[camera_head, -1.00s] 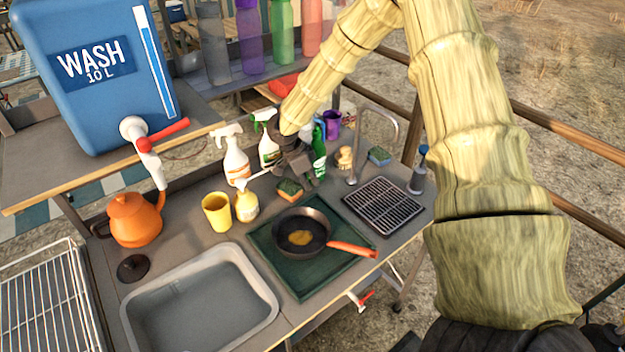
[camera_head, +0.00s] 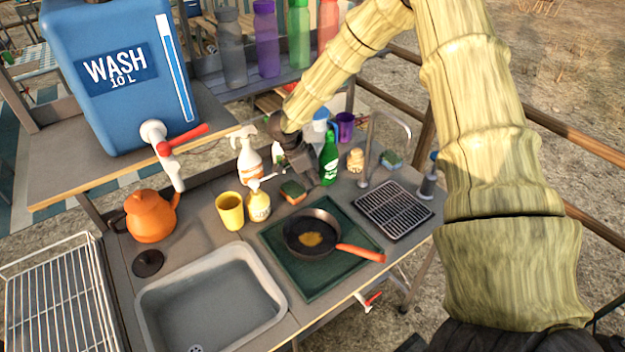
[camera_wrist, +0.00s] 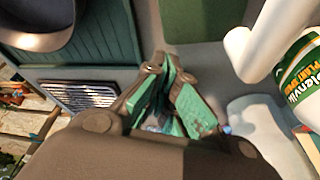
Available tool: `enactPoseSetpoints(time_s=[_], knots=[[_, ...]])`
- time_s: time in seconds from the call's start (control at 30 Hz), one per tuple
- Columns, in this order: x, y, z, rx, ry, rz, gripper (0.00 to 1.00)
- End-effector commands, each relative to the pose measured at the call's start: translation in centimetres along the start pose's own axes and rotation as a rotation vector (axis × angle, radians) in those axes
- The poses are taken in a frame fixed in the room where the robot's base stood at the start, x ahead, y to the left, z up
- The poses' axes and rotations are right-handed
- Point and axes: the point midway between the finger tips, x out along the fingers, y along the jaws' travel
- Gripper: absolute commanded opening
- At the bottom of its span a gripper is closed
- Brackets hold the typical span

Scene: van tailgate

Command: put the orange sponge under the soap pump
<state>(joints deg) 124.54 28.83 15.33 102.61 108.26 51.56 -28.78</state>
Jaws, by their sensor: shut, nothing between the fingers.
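The orange sponge (camera_head: 292,193), with a green top, lies on the counter behind the frying pan. Just left of it stands a yellow bottle with a white pump top (camera_head: 258,205), which looks like the soap pump; a small gap separates them. My gripper (camera_head: 312,181) is low over the counter, just right of and behind the sponge. In the wrist view my gripper (camera_wrist: 172,100) has its teal-padded fingers shut and empty.
A frying pan (camera_head: 312,235) sits on a green mat (camera_head: 290,285) in front. A yellow cup (camera_head: 230,211) stands left of the pump. A white spray bottle (camera_head: 249,160) and green bottle (camera_head: 329,162) flank my gripper.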

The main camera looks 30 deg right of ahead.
Motion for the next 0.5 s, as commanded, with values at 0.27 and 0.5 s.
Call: enactPoseSetpoints(time_s=[0.27, 0.5], knots=[[-3.8, 0.2, -0.5, 0.002, 0.000, 0.001, 0.00], [-6.4, 0.3, -0.6, 0.004, -0.001, 0.002, 0.00]])
